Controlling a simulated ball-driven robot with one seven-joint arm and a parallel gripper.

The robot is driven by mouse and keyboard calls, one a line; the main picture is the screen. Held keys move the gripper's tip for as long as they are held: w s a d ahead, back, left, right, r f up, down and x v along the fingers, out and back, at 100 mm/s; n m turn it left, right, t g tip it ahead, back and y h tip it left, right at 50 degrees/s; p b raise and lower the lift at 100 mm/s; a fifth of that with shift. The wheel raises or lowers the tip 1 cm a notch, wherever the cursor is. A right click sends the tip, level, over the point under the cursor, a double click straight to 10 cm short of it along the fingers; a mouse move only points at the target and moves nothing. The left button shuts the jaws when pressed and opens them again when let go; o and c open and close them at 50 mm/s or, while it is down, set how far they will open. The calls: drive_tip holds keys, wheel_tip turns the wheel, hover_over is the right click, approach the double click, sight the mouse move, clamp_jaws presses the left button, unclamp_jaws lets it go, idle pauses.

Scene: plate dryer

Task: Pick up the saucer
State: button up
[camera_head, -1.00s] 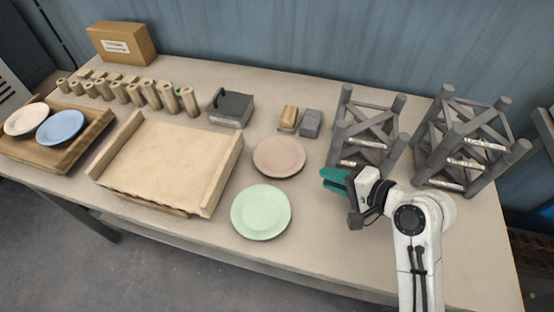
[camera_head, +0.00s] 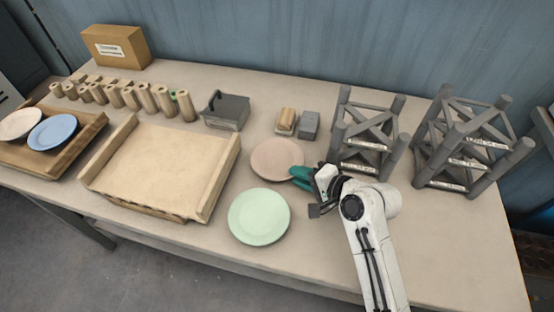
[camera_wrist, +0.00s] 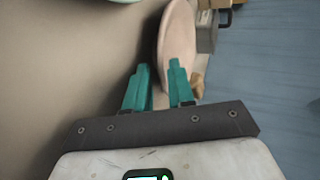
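A pink saucer (camera_head: 273,160) lies flat on the table near its middle, and a pale green saucer (camera_head: 259,216) lies in front of it. My gripper (camera_head: 301,176) has teal fingers and is at the right edge of the pink saucer, covering a bit of its rim. In the wrist view my gripper (camera_wrist: 159,70) is open with a gap between the fingers. The pink saucer (camera_wrist: 177,30) is just ahead, its edge lined up with that gap. I cannot tell whether the fingers touch it. A sliver of the green saucer (camera_wrist: 122,1) shows at the top.
Two grey racks (camera_head: 366,140) (camera_head: 465,150) stand right of and behind my gripper. A wooden tray (camera_head: 165,160) lies left of the saucers. Small blocks (camera_head: 309,125) and a grey box (camera_head: 226,110) are behind. White and blue saucers (camera_head: 52,131) sit in a far-left tray.

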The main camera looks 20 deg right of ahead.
drive_tip(key=shift+x, duration=0.85)
clamp_jaws()
